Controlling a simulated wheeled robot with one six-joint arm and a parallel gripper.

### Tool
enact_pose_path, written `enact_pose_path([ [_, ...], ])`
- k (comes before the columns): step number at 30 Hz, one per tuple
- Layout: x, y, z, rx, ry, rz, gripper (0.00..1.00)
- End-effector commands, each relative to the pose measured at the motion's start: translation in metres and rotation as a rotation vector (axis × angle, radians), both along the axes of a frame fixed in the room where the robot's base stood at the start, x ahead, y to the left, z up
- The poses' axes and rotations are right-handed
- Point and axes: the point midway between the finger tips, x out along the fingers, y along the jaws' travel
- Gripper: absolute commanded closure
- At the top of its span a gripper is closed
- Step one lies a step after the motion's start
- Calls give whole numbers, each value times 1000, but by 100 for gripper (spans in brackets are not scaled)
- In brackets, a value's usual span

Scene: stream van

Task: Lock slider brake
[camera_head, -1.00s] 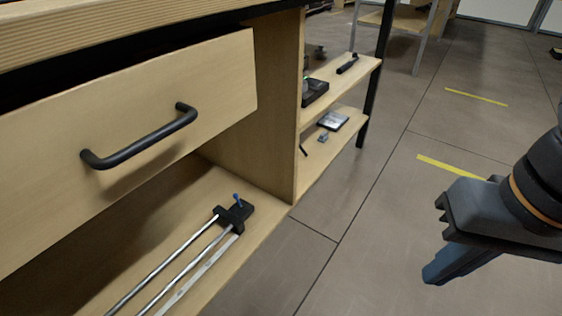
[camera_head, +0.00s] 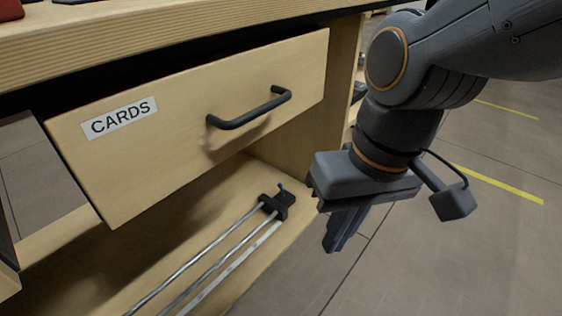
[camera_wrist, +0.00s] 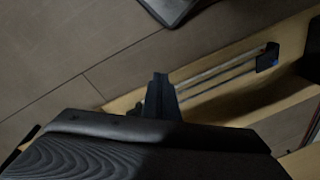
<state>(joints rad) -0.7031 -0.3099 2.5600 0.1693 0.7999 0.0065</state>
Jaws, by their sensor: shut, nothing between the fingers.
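The slider (camera_head: 215,262) lies on the low wooden shelf, with long metal rails running to a black end block (camera_head: 277,206). A small blue lever (camera_head: 281,187) sticks up from that block. The rails show in the wrist view (camera_wrist: 215,80), with a dark block and a blue spot (camera_wrist: 268,58) at their right end. My gripper (camera_head: 340,243) points down to the right of the block, apart from it, beyond the shelf's edge. Its fingers are shut and empty, and they show in the wrist view (camera_wrist: 160,98). Whether the lever is locked cannot be told.
A drawer labelled CARDS (camera_head: 190,125) with a black handle (camera_head: 250,108) stands partly open above the slider. An upright wooden panel (camera_head: 290,150) is behind the block. Open floor (camera_head: 475,250) lies to the right.

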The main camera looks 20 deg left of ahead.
Motion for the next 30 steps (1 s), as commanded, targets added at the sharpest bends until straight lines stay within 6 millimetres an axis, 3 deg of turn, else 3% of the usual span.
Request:
enact_pose_path([
  [8,2,1,-1,1,-4,4,100],
  [11,14,6,-10,9,-33,34,100],
  [14,40,19,-28,25,-106,108,100],
  [24,170,83,-123,45,-545,548,100],
  [30,225,114,-175,1,-828,820,100],
])
